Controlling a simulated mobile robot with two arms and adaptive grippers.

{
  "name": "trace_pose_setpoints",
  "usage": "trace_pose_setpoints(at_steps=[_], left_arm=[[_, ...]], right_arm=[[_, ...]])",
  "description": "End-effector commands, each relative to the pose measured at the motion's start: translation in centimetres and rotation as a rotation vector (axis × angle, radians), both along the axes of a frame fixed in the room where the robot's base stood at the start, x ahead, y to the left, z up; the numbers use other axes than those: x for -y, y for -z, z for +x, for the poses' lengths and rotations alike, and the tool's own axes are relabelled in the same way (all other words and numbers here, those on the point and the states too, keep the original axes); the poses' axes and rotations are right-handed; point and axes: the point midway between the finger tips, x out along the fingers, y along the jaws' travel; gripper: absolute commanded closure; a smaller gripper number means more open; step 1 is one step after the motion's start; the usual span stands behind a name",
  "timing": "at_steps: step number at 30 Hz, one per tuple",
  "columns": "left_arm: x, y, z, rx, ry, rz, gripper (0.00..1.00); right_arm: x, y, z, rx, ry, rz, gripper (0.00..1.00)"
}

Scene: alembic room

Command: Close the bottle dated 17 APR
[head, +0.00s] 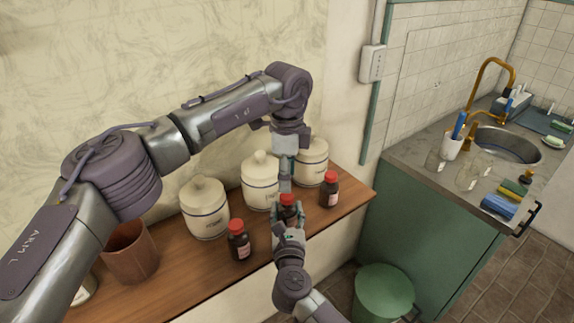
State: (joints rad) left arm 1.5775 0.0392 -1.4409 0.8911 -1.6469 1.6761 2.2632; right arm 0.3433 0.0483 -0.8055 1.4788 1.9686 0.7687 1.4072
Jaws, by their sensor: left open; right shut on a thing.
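Three small dark bottles with red caps are along the wooden shelf: a left bottle (239,245), a middle bottle (287,213) and a right bottle (330,192). Their pale labels are too small to read, so I cannot tell which is dated 17 APR. My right gripper (288,228) is shut on the middle bottle from the front and hides its lower part. My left gripper (286,184) points down, open, directly above the middle bottle's red cap (287,199). I cannot tell whether its fingers touch the cap or whether the cap is fully seated.
Three cream lidded jars (204,208) stand behind the bottles on the wooden shelf (186,272). A brown pot (131,251) is at the left. A green bin (384,293) is below right. A counter (425,155) with a sink, glasses and sponges is at the right.

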Motion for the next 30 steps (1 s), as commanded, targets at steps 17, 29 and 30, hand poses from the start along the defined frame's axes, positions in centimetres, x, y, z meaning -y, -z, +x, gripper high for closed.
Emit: trace_pose_setpoints(at_steps=[17, 29, 30], left_arm=[[0.0, 5.4, 0.0, 0.001, 0.001, 0.001, 0.46], [0.0, 5.4, 0.0, 0.001, 0.001, 0.001, 0.85], [0.0, 5.4, 0.0, 0.001, 0.001, 0.001, 0.91]], right_arm=[[0.0, -0.1, 0.0, 0.001, 0.0, 0.0, 1.0], [0.0, -0.1, 0.0, 0.001, 0.0, 0.0, 1.0], [0.0, -0.1, 0.0, 0.001, 0.0, 0.0, 1.0]])
